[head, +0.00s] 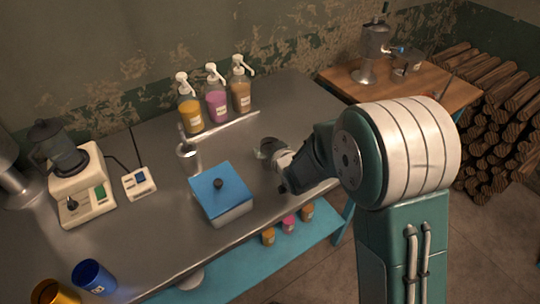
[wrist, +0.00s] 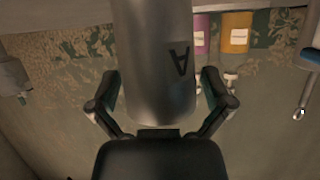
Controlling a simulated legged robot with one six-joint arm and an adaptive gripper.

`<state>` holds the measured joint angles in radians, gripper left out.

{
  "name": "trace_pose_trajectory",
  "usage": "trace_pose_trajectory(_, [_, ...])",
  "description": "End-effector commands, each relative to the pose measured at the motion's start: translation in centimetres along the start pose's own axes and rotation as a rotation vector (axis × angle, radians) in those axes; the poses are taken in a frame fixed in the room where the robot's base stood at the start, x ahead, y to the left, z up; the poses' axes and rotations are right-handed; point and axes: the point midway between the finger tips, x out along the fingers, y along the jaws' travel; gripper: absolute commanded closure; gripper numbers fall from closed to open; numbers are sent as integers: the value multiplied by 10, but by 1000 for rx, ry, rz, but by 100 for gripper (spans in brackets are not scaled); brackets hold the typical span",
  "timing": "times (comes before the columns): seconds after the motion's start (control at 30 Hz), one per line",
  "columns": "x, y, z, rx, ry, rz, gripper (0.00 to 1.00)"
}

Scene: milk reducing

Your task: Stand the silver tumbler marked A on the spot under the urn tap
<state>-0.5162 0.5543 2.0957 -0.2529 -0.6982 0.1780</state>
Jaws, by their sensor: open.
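The silver tumbler (wrist: 152,62) fills the upper middle of the wrist view, and its dark letter A appears upside down. My gripper (wrist: 160,88) is open there, with one finger on each side of the tumbler; I cannot tell whether the fingers touch it. In the head view my gripper (head: 272,153) is low over the grey counter, right of the blue-lidded box, and I cannot make out the tumbler clearly. The urn (head: 374,48) stands on the wooden table at the back right. Its tap (head: 399,49) has a blue part. The spot below it is not clear.
Pump bottles (head: 216,102) stand along the wall. A blue-lidded box (head: 221,192) and a silver canister (head: 187,157) are left of my gripper. A small grey object (head: 408,64) is beside the tap on the wooden table (head: 345,82). Stacked logs (head: 505,120) lie at the right.

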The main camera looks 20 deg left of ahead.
Motion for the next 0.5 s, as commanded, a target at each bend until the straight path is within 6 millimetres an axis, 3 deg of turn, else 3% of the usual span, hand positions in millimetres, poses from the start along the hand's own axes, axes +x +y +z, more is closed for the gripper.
trace_pose_trajectory(0.2, [1,0,0,1,0,0,0])
trace_pose_trajectory(0.23, [1,1,0,1,0,0,5])
trace_pose_trajectory(0.37, [1,1,0,1,0,0,62])
trace_pose_trajectory(0.4, [1,1,0,1,0,0,68])
trace_pose_trajectory(0.47, [1,1,0,1,0,1,68])
trace_pose_trajectory(0.5, [1,1,0,1,0,1,76])
